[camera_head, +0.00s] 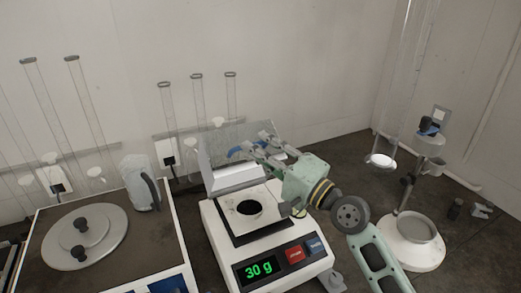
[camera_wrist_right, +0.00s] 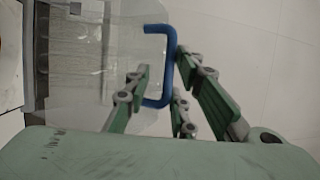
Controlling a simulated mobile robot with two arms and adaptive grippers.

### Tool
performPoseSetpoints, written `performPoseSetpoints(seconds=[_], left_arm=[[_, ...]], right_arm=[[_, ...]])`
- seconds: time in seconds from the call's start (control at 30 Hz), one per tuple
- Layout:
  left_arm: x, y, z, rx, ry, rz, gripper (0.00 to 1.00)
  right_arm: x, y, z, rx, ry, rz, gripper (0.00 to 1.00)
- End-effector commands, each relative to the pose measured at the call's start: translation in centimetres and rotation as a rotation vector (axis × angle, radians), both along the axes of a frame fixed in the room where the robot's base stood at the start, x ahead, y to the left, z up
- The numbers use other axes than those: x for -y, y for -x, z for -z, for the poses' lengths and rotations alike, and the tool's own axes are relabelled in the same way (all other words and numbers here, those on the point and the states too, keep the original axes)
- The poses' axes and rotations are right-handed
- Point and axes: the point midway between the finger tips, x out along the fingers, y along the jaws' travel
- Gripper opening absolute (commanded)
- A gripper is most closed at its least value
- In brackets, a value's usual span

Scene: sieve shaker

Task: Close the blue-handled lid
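The lid (camera_head: 215,150) is a clear, greyish cover that stands raised at the back of the white balance (camera_head: 227,248). In the right wrist view, the clear lid (camera_wrist_right: 95,60) fills the upper left. Its blue handle (camera_head: 240,149) is a bent bar, and it shows clearly in the right wrist view (camera_wrist_right: 169,72). My right gripper (camera_head: 256,144) reaches the handle from the right. In the wrist view its green fingers (camera_wrist_right: 163,68) are apart, with the handle between them; the right finger looks close to the bar, but contact cannot be told. My left gripper is not in view.
The balance reads 30 g and carries a dark-holed plate (camera_head: 250,208). A sieve shaker with a round grey lid (camera_head: 84,236) and a pitcher (camera_head: 141,183) stand left. A white round-based stand (camera_head: 411,243) is at right. Glass tubes (camera_head: 197,100) rise behind.

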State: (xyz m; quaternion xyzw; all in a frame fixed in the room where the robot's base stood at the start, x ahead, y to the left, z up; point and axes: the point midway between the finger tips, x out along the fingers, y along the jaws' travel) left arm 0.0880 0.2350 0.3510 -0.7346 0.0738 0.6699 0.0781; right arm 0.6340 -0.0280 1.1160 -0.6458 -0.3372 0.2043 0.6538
Motion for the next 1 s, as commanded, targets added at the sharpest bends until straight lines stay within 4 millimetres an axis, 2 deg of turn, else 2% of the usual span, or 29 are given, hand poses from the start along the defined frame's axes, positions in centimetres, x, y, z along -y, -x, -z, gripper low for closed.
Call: performPoseSetpoints(seconds=[0.33,0.47,0.8,1.0], left_arm=[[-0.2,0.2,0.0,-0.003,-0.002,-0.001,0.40],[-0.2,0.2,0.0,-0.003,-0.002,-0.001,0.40],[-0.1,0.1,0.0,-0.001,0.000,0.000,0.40],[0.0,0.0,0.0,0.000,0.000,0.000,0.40]], right_arm=[[0.0,0.1,-0.2,0.003,-0.004,0.000,0.27],[0.7,0.6,0.0,0.003,-0.004,0.000,0.27],[5.4,5.4,1.4,0.000,0.001,0.000,0.27],[7.7,7.5,1.9,-0.001,-0.002,0.001,0.27]])
